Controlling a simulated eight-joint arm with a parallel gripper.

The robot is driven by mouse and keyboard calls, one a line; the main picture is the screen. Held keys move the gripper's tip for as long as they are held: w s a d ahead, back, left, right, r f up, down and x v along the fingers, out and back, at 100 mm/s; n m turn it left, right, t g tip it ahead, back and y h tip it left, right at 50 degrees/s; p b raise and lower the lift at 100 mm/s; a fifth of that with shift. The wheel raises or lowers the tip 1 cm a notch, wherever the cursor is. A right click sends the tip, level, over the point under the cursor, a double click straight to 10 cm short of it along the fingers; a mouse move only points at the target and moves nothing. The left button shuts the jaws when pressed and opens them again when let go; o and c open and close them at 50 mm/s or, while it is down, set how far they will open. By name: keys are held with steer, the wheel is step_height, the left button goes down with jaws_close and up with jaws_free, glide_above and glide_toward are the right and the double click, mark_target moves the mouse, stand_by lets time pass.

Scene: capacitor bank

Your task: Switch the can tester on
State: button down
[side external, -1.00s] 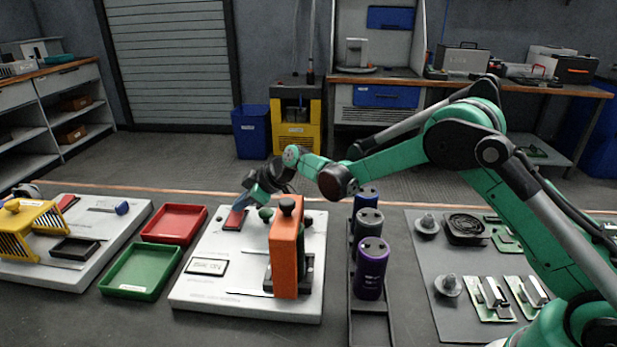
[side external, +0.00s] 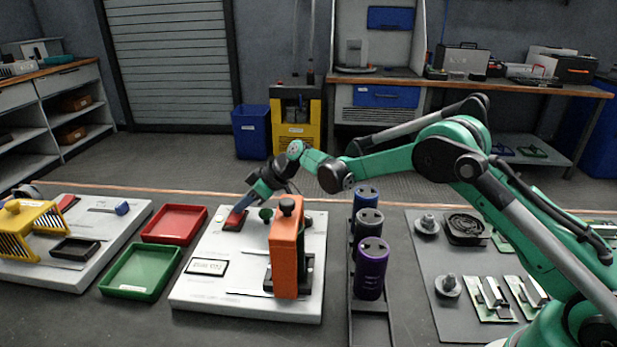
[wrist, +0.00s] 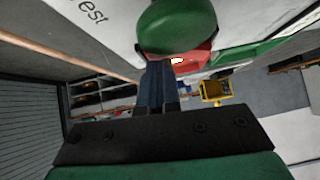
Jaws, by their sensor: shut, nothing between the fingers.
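Red tray (side external: 175,222) and green tray (side external: 140,270) lie left of the tester. Another white board with a yellow guard (side external: 32,220) is further left. A rack (side external: 366,315) of several cans stands to the right, then a grey mat (side external: 450,315) with parts.

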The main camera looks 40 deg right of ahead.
steer(key=shift+s+a+f, duration=0.15)
steer(key=shift+s+a, duration=0.35)
steer(key=shift+a, duration=0.05)
steer(key=r, duration=0.1)
steer(key=w+d+r, duration=0.1)
steer(key=r, duration=0.2)
steer(key=shift+w+d+r, duration=0.2)
steer(key=shift+d+r, duration=0.05)
steer(key=w+d+v, duration=0.1)
steer(key=v, duration=0.8)
steer(key=s+m+h, duration=0.2)
steer(key=s, duration=0.6)
steer(key=s+m+h, duration=0.2)
steer(key=s+m, duration=0.1)
steer(key=s, duration=0.4)
steer(key=s+d+m+h, duration=0.1)
steer(key=s+m+h, duration=0.1)
steer(key=s, duration=0.6)
steer(key=shift+s+r+m+t+h, duration=0.2)
steer(key=shift+s+m+t+h, duration=0.15)
steer(key=shift+m, duration=0.35)
steer(key=shift+s+d+f, duration=0.15)
steer(key=shift+s+f, duration=0.1)
